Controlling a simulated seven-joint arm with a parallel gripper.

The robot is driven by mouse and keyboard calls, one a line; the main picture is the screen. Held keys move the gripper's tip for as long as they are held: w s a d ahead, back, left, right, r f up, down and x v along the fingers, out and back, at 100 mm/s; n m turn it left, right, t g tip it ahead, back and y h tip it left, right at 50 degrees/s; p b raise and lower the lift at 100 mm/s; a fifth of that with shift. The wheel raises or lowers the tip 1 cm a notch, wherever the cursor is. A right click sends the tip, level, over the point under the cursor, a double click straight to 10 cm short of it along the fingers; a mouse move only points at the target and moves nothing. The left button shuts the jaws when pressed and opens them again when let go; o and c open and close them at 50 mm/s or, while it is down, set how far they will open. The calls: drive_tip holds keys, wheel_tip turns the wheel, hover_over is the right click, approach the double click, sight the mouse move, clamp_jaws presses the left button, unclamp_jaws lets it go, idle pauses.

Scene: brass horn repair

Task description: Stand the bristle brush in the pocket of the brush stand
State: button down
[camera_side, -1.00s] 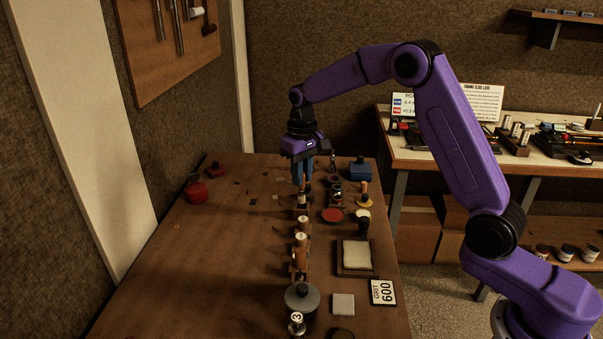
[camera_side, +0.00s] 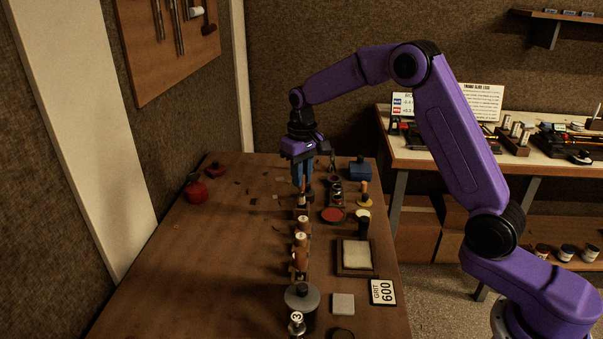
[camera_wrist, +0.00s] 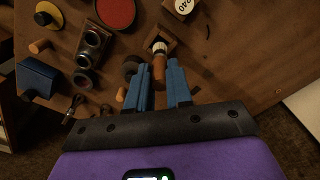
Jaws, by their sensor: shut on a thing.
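The bristle brush (camera_wrist: 159,72) has a brown handle with a pale band near its far end. My gripper (camera_wrist: 160,76) has its two blue fingers on either side of the handle and is shut on it. The brush stand (camera_wrist: 174,43) is a small wooden block, and the far end of the brush is over or in its pocket; I cannot tell how deep. In the side view my gripper (camera_side: 302,183) points down with the brush (camera_side: 302,199) roughly upright below it, at the stand (camera_side: 301,211). The bristle end is hidden.
A red disc (camera_side: 332,214), a blue box (camera_side: 361,169) and a framed pale pad (camera_side: 357,254) lie to the right. The table is mostly clear to the left.

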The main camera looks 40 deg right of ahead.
sight(301, 191)
drive_tip(key=shift+f, duration=1.85)
drive_tip(key=c, duration=0.6)
unclamp_jaws()
drive_tip(key=shift+r, duration=0.1)
drive_tip(key=shift+r, duration=3.4)
